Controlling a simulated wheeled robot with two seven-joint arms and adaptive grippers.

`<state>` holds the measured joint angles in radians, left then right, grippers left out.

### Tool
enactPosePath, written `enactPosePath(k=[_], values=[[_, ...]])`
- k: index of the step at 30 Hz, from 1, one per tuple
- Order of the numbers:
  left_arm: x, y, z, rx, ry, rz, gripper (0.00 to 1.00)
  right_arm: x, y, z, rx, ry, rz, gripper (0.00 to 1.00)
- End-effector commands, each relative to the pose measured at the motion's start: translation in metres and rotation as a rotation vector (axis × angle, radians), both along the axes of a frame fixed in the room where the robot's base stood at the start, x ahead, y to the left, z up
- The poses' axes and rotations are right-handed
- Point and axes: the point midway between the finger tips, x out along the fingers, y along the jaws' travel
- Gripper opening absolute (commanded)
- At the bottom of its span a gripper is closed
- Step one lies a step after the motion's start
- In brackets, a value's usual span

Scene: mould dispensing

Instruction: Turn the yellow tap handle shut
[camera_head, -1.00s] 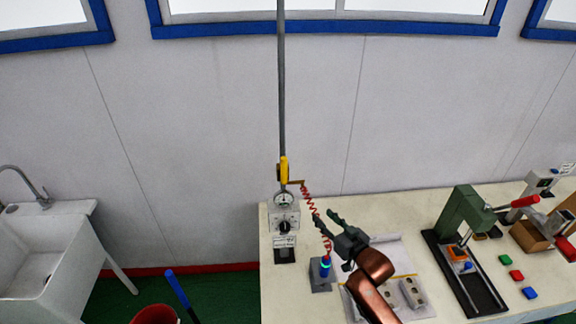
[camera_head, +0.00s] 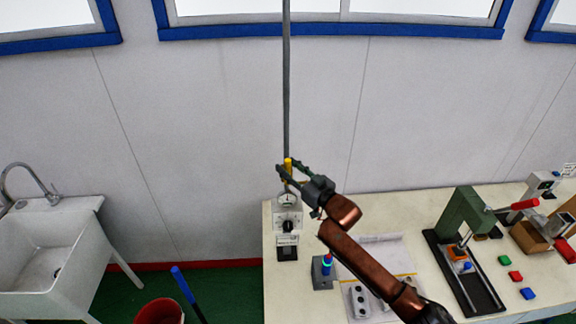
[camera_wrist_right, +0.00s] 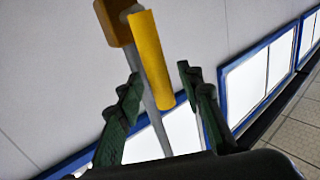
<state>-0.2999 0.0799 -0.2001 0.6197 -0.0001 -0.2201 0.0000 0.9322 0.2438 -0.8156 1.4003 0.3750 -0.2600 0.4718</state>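In the right wrist view the handle (camera_wrist_right: 152,60) lies lengthwise between the two green fingers of the gripper (camera_wrist_right: 158,95), with a gap on each side. The gripper is open and holds nothing. The handle's lower part is partly hidden by the gripper in the head view. My left gripper is not in view.
A green press (camera_head: 462,220) is farther right. The wall is close behind the pipe.

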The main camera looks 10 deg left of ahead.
Motion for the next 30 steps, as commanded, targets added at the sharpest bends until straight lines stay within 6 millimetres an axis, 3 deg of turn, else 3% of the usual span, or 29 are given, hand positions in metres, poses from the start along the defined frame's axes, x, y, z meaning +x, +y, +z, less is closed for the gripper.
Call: enactPosePath(k=[11, 26, 30], values=[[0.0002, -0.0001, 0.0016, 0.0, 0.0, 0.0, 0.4, 0.004, 0.006, -0.0003, -0.001, -0.001, 0.001, 0.34], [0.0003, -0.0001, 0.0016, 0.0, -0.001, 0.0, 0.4, 0.004, 0.0054, -0.0004, 0.0, 0.0, 0.0, 0.01], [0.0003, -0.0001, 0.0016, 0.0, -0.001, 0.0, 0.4, 0.0041, 0.0053, -0.0004, 0.0, 0.0, 0.0, 0.0]])
